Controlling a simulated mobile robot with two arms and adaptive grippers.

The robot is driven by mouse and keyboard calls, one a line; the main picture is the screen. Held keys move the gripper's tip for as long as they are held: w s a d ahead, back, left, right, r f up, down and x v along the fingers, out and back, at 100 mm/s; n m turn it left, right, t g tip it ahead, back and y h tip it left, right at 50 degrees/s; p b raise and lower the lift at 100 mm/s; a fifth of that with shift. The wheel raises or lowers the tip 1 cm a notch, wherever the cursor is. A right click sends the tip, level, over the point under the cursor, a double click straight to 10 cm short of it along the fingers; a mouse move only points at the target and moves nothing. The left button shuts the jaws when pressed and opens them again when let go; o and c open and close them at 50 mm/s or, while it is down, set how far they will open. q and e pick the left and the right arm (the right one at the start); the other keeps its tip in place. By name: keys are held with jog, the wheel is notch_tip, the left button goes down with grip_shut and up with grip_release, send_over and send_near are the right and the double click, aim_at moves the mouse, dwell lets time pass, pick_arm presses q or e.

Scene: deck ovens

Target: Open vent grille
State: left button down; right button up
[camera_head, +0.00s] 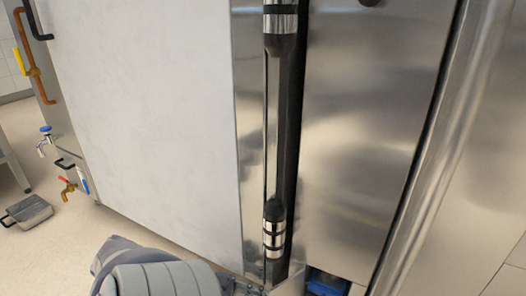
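No vent grille can be made out for sure in the head view. A tall steel unit fills the middle, with a broad pale panel (150,110) on its left and a smooth steel panel (365,130) on its right. Between them a long upright bar (288,120), dark with chrome and black bands near its ends, stands in front of a dark vertical gap. I cannot tell if it is a handle. A grey ribbed rounded part (165,279) shows at the bottom edge, left of the bar's foot. Neither gripper can be made out.
A grey metal pan (28,212) lies on the pale floor (60,250). A blue item (328,282) shows low behind the bar. A rounded steel edge (432,130) runs down the right.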

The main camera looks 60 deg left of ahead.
pick_arm(q)
jog(key=shift+w+a+r+t, duration=0.15)
jog(key=shift+w+r+t, duration=0.2)
jog(key=shift+w, duration=0.25)
jog(key=c, duration=1.8)
grip_release()
jog(key=shift+o, duration=0.2)
jog(key=shift+f, duration=0.1)
jog(key=shift+s, duration=0.2)
jog(key=v, duration=0.7)
jog(key=shift+a, duration=0.15)
jog(key=shift+s, duration=0.1)
